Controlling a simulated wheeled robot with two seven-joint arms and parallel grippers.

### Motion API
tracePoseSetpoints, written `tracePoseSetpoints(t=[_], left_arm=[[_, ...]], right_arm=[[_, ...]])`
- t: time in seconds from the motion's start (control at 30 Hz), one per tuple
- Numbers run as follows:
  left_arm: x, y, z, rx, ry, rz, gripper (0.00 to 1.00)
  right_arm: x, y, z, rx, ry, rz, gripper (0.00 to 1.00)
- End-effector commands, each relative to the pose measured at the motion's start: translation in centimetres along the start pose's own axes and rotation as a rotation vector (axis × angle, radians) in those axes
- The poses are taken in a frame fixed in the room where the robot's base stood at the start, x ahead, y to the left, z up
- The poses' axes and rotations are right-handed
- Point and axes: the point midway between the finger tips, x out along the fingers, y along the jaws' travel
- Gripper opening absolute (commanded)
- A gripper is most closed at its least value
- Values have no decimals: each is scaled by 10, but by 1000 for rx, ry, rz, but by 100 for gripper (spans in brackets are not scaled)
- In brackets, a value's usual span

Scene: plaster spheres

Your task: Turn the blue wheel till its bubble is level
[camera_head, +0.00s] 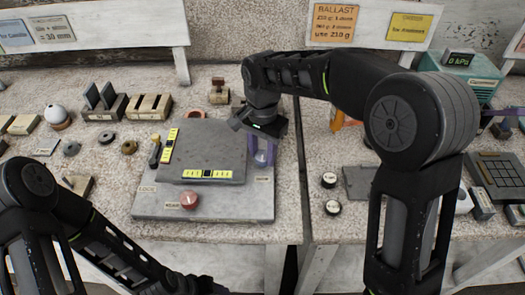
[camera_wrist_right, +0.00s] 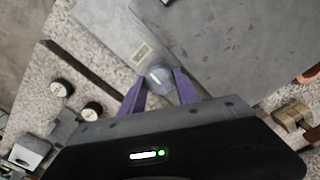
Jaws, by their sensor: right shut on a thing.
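The blue wheel (camera_head: 261,158) sits at the right side of a grey levelling plate (camera_head: 210,143), by a small label; it also shows in the right wrist view (camera_wrist_right: 159,79). My right gripper (camera_head: 264,153) has its purple fingers on both sides of the wheel, shut on it. One yellow bubble level (camera_head: 208,174) lies along the plate's front edge. A second yellow level (camera_head: 170,146) lies along its left edge. The bubbles are too small to read. My left arm comes in low at the left; its gripper is mostly cut off by the bottom edge.
A red knob (camera_head: 189,200) stands on the grey base (camera_head: 235,207) in front of the plate. A yellow-and-black lever (camera_head: 155,152) is at its left. Blocks and rings lie further left.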

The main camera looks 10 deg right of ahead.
Motion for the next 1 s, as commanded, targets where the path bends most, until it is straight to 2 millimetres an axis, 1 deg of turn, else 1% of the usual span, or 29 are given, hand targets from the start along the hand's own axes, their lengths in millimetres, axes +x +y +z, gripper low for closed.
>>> tracePoseSetpoints(t=[0.03, 0.33, 0.37, 0.47, 0.77, 0.87, 1.0], left_arm=[[0, 0, 0, 0, 0, 0, 59], [0, 0, 0, 0, 0, 0, 59], [0, 0, 0, 0, 0, 0, 59], [0, 0, 0, 0, 0, 0, 59], [0, 0, 0, 0, 0, 0, 59], [0, 0, 0, 0, 0, 0, 59], [2, -1, 0, 0, 0, 0, 59]], right_arm=[[-2, -1, -2, 3, 5, -6, 0], [-2, -1, -2, 4, 6, -7, 0], [-2, -1, -2, 4, 6, -7, 38], [-2, -1, -2, 4, 5, -6, 47], [-2, -1, -1, 3, 2, -3, 47], [-9, -1, -1, 3, 3, -4, 47], [-27, -1, -1, 3, 3, -6, 47]])
